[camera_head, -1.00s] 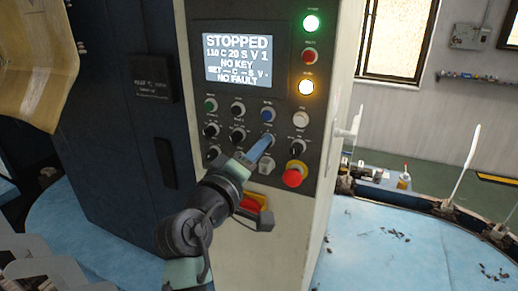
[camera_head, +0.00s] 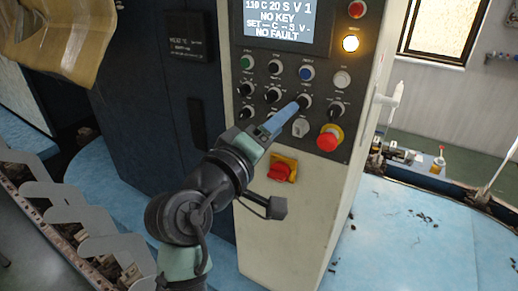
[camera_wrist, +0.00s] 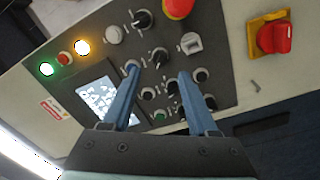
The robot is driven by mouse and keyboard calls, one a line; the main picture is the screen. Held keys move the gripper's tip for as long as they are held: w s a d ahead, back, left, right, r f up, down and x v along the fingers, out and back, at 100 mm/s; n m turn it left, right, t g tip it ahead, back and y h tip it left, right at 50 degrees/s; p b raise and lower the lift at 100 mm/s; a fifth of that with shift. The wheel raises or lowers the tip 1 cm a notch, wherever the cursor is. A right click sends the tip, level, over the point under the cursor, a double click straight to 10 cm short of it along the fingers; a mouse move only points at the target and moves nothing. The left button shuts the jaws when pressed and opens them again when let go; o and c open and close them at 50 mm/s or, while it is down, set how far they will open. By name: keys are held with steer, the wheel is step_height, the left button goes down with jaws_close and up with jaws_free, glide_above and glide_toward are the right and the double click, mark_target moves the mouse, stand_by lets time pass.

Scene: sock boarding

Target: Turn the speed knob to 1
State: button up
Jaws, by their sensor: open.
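The control panel (camera_head: 289,122) carries a screen (camera_head: 283,22) that reads V 1, NO KEY, SET with dashes, and NO FAULT. Rows of black knobs and coloured buttons sit below it. My gripper (camera_head: 295,107) reaches the panel, its blue fingertips at a black knob (camera_head: 305,101) under the blue button (camera_head: 306,73). In the wrist view the fingers are apart, one on each side of this black knob (camera_wrist: 159,57). I cannot tell whether they touch it. The small labels are unreadable, so I cannot tell which knob is for speed.
A red emergency stop (camera_head: 329,138) and a white switch (camera_head: 300,128) are close below the fingers. A red and yellow main switch (camera_head: 281,170) is below the panel. A lit amber lamp (camera_head: 350,43) is at upper right. A blue surface (camera_head: 410,240) spreads at right.

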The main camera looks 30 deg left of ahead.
steer(key=s+b, duration=0.2)
steer(key=s, duration=0.5)
steer(key=shift+a, duration=0.25)
steer(key=shift+w+f, duration=0.1)
steer(key=s+d+r+m+t, duration=0.2)
steer(key=d+r+m+t, duration=0.1)
steer(key=d+r, duration=0.3)
steer(key=s+d+r+m+t, duration=0.3)
steer(key=d+r+m, duration=0.1)
steer(key=d+r, duration=0.3)
steer(key=s+d+r+m+t+y+b, duration=0.1)
steer(key=s+d+r+m+t, duration=0.2)
steer(key=d+r, duration=0.4)
step_height(320, 180, up, 3)
steer(key=shift+f+m, duration=0.1)
steer(key=shift+m, duration=0.6)
steer(key=shift+a, duration=0.1)
